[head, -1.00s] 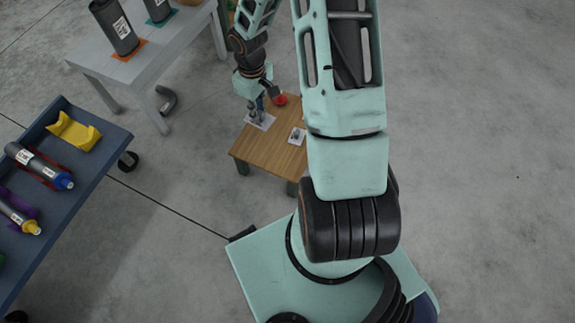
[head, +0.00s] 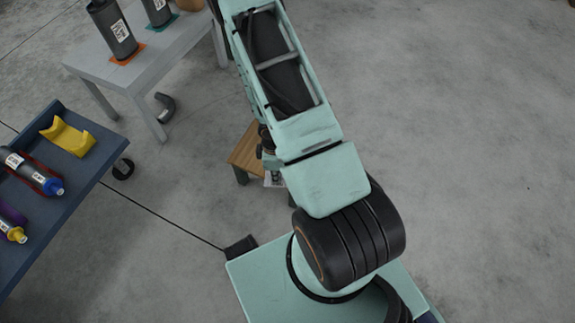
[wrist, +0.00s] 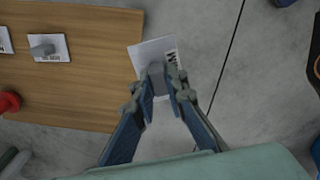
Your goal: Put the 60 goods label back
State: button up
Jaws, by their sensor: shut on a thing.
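My gripper (wrist: 163,84) is shut on the grey knob of a white label card (wrist: 148,54) with dark print on its right edge. The print is too small and cut off to read. The card hangs tilted at the edge of the small wooden table (wrist: 90,70), partly above the floor. In the head view, a bit of the white card (head: 274,180) shows below my arm. A second label card (wrist: 49,48) with a grey knob lies on the wooden table; its lettering is too blurred to read.
A red object (wrist: 9,102) sits on the wooden table. A blue cart (head: 62,187) with mufflers and a yellow cradle (head: 67,136) stands at left. A grey table (head: 140,70) bears dark canisters (head: 121,38). A curved pipe (head: 164,107) lies on the floor. Floor at right is clear.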

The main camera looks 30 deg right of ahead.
jog(key=w+d+f, duration=0.3)
jog(key=f, duration=0.1)
jog(key=w+d+f+b, duration=0.1)
jog(key=w+d+f, duration=0.3)
jog(key=shift+w+d+f, duration=0.2)
jog(key=shift+w+d, duration=0.1)
jog(key=shift+w+d+f, duration=0.15)
jog(key=shift+f, duration=0.15)
notch_tip(320, 180, down, 3)
jog(key=shift+b, duration=0.85)
jog(key=shift+r, duration=0.1)
jog(key=o, duration=0.8)
jog(key=shift+c, duration=0.2)
